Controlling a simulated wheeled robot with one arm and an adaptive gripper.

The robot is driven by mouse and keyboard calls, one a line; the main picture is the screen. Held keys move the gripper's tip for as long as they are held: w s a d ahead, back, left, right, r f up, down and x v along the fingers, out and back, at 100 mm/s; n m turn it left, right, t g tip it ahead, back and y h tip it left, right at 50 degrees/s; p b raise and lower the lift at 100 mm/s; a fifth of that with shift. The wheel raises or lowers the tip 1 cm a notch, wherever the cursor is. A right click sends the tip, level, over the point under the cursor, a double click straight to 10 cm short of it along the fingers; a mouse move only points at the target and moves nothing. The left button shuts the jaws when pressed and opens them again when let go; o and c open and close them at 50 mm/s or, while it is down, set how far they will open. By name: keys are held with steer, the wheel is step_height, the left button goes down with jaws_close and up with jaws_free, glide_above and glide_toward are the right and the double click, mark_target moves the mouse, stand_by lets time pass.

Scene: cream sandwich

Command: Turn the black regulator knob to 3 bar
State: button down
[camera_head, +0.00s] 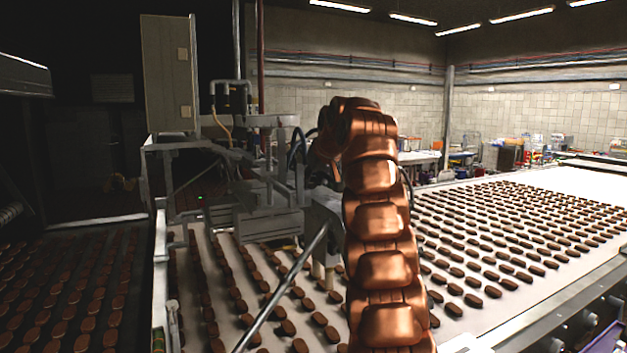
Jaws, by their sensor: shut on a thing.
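My copper-coloured arm (380,220) rises from the bottom centre and bends over at the top, towards the grey machine (270,190). Its far end passes behind its own links beside the machine's upright parts. I cannot make out my gripper or its fingers there; they are hidden behind the arm or too dark to tell. The black regulator knob cannot be made out either, nor any gauge or reading. Dark hoses (297,147) curve close to the left of the arm's bend.
A pale conveyor (545,182) with many rows of brown biscuits runs under the machine and to the right. A metal rod (285,287) slants up left of my arm. A grey cabinet (166,75) stands at upper left. A darker biscuit conveyor lies at far left.

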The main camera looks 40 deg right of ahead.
steer(key=shift+r+y, duration=0.1)
steer(key=shift+y, duration=0.2)
steer(key=shift+r+m+t+y+p, duration=0.1)
steer(key=shift+m+t+y+p, duration=0.25)
steer(key=shift+p, duration=0.25)
steer(key=shift+s+d+m+t+y+p, duration=0.1)
steer(key=shift+d+m+t+y+p, duration=0.2)
steer(key=shift+m+y+p, duration=0.45)
steer(key=c, duration=0.8)
jaws_free()
steer(key=shift+f, duration=0.2)
steer(key=shift+o, duration=0.2)
steer(key=shift+y, duration=0.3)
